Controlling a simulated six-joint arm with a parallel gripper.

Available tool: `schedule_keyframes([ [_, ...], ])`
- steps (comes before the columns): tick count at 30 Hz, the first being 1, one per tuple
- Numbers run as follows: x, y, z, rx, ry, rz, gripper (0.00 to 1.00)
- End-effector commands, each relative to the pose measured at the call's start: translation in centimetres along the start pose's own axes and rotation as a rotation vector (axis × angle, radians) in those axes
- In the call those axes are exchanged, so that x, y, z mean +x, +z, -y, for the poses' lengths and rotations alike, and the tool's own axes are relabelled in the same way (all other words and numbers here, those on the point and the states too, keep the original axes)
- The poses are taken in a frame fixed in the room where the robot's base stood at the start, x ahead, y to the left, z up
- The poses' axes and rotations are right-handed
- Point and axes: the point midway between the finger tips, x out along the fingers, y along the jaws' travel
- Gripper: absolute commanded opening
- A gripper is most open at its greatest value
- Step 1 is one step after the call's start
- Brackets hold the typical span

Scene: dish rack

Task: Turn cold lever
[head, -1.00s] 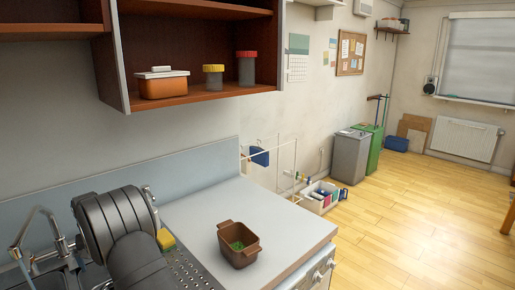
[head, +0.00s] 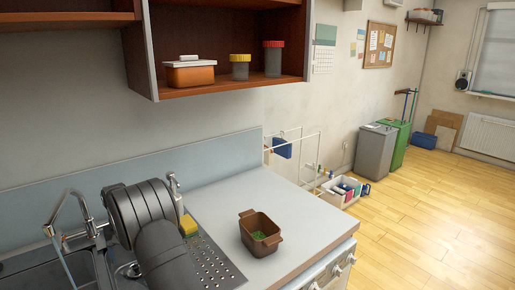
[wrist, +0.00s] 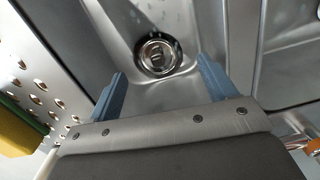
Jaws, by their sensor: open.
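My gripper (wrist: 160,90) shows in the wrist view with its two blue-grey fingers wide apart. It is empty and above the metal sink basin, with the round drain (wrist: 158,54) beyond and between the fingers. In the head view my dark arm hides the gripper. A chrome gooseneck faucet (head: 62,212) stands at the left of the head view, with small chrome fittings (head: 97,228) beside it. I cannot tell which fitting is the cold lever. A shiny metal piece with orange (wrist: 300,143) shows at the lower right of the wrist view, partly cut off.
A yellow sponge (head: 187,226) lies by the perforated drainboard (head: 213,262); it also shows in the wrist view (wrist: 20,132). A brown pot (head: 260,236) with green contents stands on the counter (head: 310,228). A shelf cabinet (head: 225,88) hangs above.

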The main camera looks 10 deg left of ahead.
Motion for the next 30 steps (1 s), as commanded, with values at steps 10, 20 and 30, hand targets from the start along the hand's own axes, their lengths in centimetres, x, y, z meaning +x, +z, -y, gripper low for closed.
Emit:
schedule_keyframes([
  [10,-1.8,-1.1,-0.8,-0.093,-0.046,-0.042,0.36],
  [20,-9.7,-5.1,-4.0,-0.526,-0.169,-0.279,0.36],
  [30,-14.0,-7.7,-7.2,-0.784,-0.126,-0.459,0.36],
])
